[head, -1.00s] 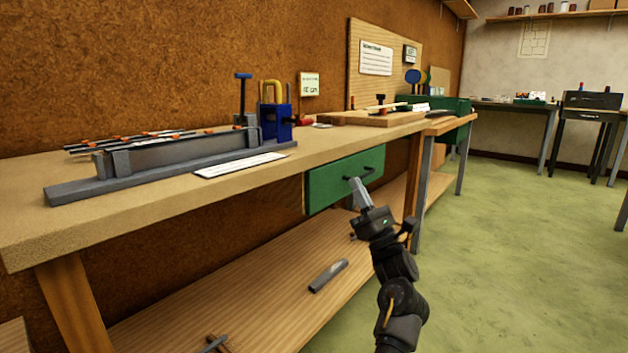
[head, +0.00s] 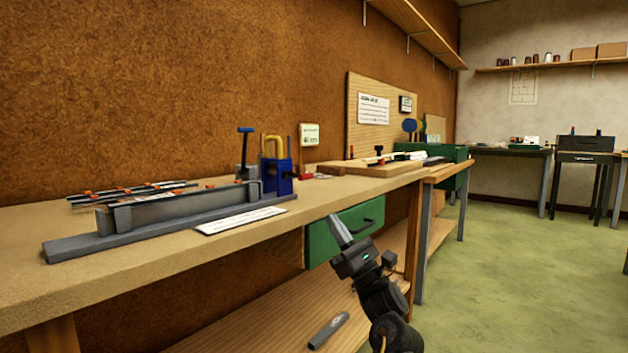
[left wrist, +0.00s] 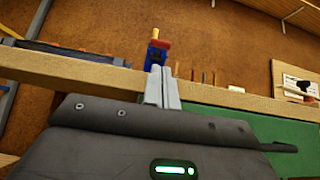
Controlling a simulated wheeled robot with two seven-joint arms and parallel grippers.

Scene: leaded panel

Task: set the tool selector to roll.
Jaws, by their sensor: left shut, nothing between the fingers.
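A blue bench device (head: 277,177) with a yellow loop, a blue T-handle beside it and a red part at its right stands on the workbench. It also shows in the left wrist view (left wrist: 155,57), just beyond my fingertips in the picture. I cannot make out which part is the tool selector, or its setting. My left gripper (head: 334,222) is shut and empty, pointing up in front of the green drawer, near the bench's front edge. In the left wrist view its grey fingers (left wrist: 162,78) are together. My right gripper is not in view.
The workbench (head: 130,285) carries a long grey channel fixture (head: 180,210), a white strip (head: 240,220) and a wooden board (head: 370,168). The green drawer (head: 320,240) with a dark handle hangs below its edge. A lower shelf (head: 250,315) holds a grey tool (head: 328,330). Floor at right is clear.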

